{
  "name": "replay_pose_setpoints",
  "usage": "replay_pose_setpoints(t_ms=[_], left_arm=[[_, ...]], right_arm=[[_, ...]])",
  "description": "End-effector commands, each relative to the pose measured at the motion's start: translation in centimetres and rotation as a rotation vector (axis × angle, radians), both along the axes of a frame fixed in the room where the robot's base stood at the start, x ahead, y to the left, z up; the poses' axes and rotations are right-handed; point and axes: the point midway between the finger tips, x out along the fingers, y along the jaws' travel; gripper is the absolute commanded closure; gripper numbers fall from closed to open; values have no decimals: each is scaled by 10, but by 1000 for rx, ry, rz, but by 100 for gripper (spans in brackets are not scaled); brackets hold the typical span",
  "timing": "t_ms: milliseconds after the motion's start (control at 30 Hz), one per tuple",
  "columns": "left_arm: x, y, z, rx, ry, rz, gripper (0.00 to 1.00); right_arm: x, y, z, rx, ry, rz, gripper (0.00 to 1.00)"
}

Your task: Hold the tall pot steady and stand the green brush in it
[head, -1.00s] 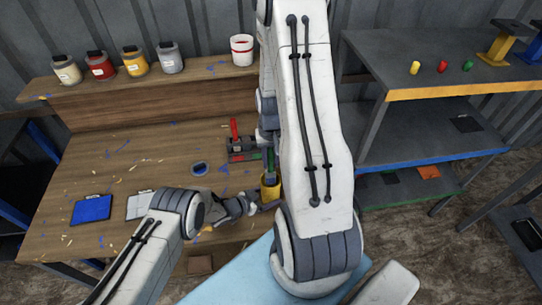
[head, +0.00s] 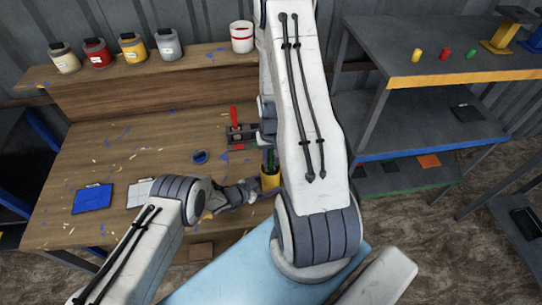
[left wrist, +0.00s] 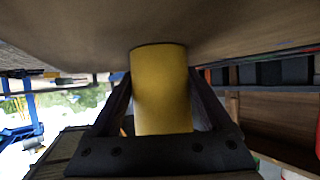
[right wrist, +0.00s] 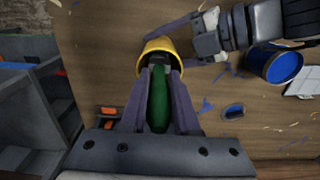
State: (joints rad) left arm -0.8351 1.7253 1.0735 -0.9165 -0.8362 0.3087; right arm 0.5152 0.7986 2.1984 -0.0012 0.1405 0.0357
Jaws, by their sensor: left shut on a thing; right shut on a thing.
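The tall yellow pot (head: 270,182) stands near the table's front edge. My left gripper (head: 254,188) is shut around its side; the left wrist view shows the pot (left wrist: 160,90) between both fingers. My right gripper (head: 269,160) is above the pot, shut on the green brush (right wrist: 158,100). In the right wrist view, the brush's dark end is at the mouth of the pot (right wrist: 152,44) and overlaps its opening. How deep it reaches is hidden. In the head view my right arm covers part of the brush.
A blue can (right wrist: 275,65) stands beside my left gripper. A blue clipboard (head: 92,198) and a pale one (head: 139,191) lie at left. Paint jars line the back ledge (head: 150,95). The middle of the table is mostly clear.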

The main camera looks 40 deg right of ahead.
Motion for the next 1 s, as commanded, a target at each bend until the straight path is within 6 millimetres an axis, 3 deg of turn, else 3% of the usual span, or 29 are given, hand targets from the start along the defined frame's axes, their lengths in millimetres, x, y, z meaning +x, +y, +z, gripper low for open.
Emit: replay_pose_setpoints(t_ms=[333, 367, 433, 467, 800, 1000], left_arm=[[0, 0, 1, -1, 0, 0, 50], [0, 0, 1, -1, 0, 0, 50], [0, 0, 1, -1, 0, 0, 50], [0, 0, 1, -1, 0, 0, 50], [0, 0, 1, -1, 0, 0, 50], [0, 0, 1, -1, 0, 0, 50]], right_arm=[[0, 0, -3, -1, -1, 0, 100], [0, 0, -3, -1, -1, 0, 67], [0, 0, -3, -1, -1, 0, 40], [0, 0, -3, -1, -1, 0, 36], [0, 0, -1, -1, -1, 0, 36], [1, -1, 25, -4, -6, 0, 36]])
